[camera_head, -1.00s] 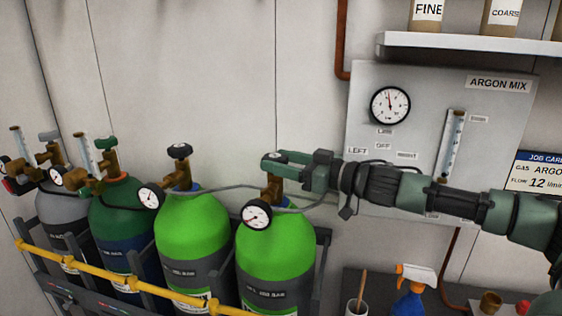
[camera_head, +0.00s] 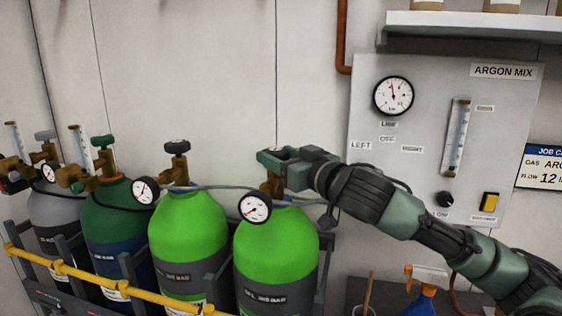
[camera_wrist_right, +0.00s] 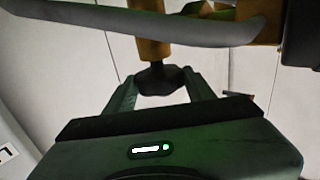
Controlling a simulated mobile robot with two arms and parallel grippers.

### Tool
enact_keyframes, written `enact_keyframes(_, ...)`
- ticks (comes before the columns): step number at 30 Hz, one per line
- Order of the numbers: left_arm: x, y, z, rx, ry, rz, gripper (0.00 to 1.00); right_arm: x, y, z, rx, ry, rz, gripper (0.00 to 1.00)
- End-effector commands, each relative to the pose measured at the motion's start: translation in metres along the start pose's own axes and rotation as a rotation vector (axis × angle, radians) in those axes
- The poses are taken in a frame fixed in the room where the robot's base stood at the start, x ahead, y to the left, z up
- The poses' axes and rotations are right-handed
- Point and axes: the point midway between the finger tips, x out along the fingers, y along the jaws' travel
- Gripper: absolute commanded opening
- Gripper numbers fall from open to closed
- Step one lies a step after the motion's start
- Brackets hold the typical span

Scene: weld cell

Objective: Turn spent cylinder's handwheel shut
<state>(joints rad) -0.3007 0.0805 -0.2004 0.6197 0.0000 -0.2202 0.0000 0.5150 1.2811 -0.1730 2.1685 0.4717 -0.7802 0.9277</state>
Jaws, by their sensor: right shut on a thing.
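Two bright green cylinders stand in the rack, a left one (camera_head: 188,240) and a right one (camera_head: 276,252). My right gripper (camera_head: 272,158) is at the top of the right green cylinder, shut on its handwheel. In the right wrist view the dark handwheel (camera_wrist_right: 160,78) sits between the two fingers (camera_wrist_right: 160,88), on a brass valve stem (camera_wrist_right: 151,48). In the head view the gripper hides that handwheel. The right cylinder's gauge (camera_head: 254,207) is just below the gripper. The left green cylinder's black handwheel (camera_head: 177,147) is free. My left gripper is not in view.
A dark green cylinder (camera_head: 113,222) and a grey cylinder (camera_head: 52,215) stand farther left. A yellow bar (camera_head: 95,282) runs across the rack front. A grey hose (camera_head: 215,187) passes close to the gripper. The argon mix panel (camera_head: 430,190) and a spray bottle (camera_head: 425,290) are at right.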

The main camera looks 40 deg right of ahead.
Motion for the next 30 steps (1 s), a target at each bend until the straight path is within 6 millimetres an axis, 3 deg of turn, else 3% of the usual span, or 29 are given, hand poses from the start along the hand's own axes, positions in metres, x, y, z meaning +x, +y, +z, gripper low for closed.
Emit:
enact_keyframes(12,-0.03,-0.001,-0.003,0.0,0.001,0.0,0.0,0.002,-0.007,-0.004,0.01,0.001,0.355,0.13)
enact_keyframes(21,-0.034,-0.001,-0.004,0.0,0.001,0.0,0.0,0.003,-0.008,-0.002,0.005,0.0,0.544,0.13)
enact_keyframes(30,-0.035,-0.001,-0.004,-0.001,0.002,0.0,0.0,0.003,-0.008,-0.002,0.001,0.001,0.625,0.13)
